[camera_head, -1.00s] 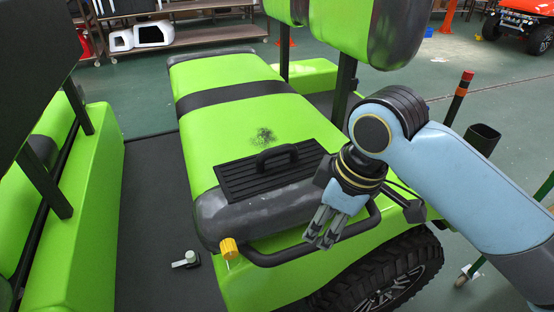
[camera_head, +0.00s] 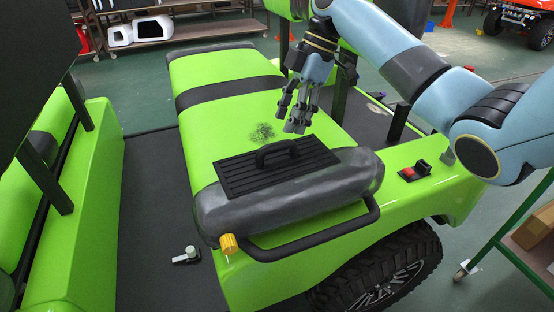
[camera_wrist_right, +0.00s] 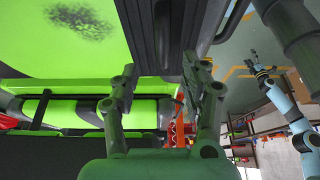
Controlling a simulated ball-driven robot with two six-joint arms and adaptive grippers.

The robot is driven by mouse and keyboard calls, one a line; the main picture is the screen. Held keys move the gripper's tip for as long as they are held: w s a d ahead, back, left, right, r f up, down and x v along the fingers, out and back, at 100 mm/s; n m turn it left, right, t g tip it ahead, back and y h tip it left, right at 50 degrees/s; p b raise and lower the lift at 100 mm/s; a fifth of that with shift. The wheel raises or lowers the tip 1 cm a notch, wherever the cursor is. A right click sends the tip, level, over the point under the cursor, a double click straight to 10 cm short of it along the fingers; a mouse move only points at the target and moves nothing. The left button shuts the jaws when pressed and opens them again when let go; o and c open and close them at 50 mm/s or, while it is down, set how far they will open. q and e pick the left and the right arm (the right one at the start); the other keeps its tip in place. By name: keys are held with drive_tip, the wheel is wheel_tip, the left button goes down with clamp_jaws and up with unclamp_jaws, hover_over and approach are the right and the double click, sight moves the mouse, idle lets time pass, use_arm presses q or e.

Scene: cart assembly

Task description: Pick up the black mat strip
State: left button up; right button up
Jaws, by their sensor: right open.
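The black mat strip (camera_head: 240,181) is a ribbed black panel with a raised handle (camera_head: 277,153). It lies on the green seat beside the grey padded seat edge. My right gripper (camera_head: 292,122) is open and empty. Its fingers point down above the seat, a little behind the mat and apart from it. In the right wrist view, the ribbed mat (camera_wrist_right: 185,30) shows ahead, between and beyond the open fingers (camera_wrist_right: 160,75). Another blue-grey arm, apparently my left one, shows small in that view with its gripper (camera_wrist_right: 259,70); its jaw state is unclear.
The green seat (camera_head: 215,130) has a dark smudge (camera_head: 262,132) behind the mat. A black rail (camera_head: 315,238) and yellow knob (camera_head: 228,244) are at the near side. A dark post (camera_head: 343,85) stands behind my right gripper. The dark floor at left is mostly free.

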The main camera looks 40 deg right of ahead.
sight(278, 142)
drive_tip(key=p+x, duration=0.1)
drive_tip(key=x, duration=0.6)
drive_tip(key=shift+s+a, duration=0.15)
drive_tip(key=shift+a, duration=0.1)
drive_tip(key=shift+c, duration=0.2)
clamp_jaws()
